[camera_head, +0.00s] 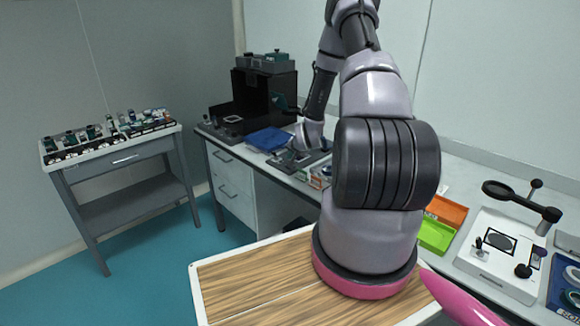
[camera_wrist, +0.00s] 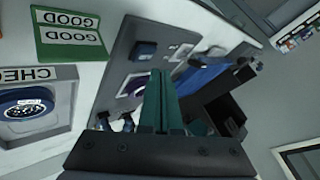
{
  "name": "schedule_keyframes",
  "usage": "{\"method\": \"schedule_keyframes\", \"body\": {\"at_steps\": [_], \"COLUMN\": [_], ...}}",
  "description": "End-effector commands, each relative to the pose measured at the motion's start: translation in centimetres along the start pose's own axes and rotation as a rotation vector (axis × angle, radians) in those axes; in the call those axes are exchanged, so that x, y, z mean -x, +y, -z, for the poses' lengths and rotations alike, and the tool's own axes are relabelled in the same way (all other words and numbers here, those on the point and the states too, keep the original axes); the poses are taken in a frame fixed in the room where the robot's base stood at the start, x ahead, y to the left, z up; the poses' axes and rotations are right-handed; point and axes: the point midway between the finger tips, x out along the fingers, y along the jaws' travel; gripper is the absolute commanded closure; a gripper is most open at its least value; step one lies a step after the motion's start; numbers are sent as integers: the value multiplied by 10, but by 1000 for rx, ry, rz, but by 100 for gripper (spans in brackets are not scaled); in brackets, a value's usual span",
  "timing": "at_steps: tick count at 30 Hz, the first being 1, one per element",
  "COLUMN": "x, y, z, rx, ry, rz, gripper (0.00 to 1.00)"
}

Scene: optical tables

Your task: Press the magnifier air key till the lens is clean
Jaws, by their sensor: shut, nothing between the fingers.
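A magnifier with a black round head (camera_head: 510,197) on a dark arm stands at the right. It is above a white base (camera_head: 490,277) with a dark square target and small black knobs. I cannot tell which part is its air key, or whether the lens is clean. My gripper (camera_wrist: 164,80) has its teal fingers shut with nothing between them. In the head view it is at the far left part of the bench, over a grey plate (camera_head: 283,163), well away from the magnifier. The wrist view shows this grey plate (camera_wrist: 122,62) beyond the fingers, with a blue block and a purple disc.
Orange (camera_head: 446,211) and green (camera_head: 434,236) trays lie left of the magnifier base. A black box (camera_head: 268,92) and a blue item (camera_head: 268,139) stand at the bench's far end. A side cart (camera_head: 108,150) holds small parts. A green GOOD box (camera_wrist: 70,38) shows in the wrist view.

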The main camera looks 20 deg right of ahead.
Motion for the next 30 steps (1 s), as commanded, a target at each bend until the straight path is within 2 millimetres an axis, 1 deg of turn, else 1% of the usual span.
{"method": "schedule_keyframes", "body": {"at_steps": [3,12,30], "x": [9,28,30], "y": [-7,-21,-22], "z": [8,21,22], "rx": [1,1,0], "ry": [2,1,0], "rz": [1,1,0], "gripper": [100,100,100]}}
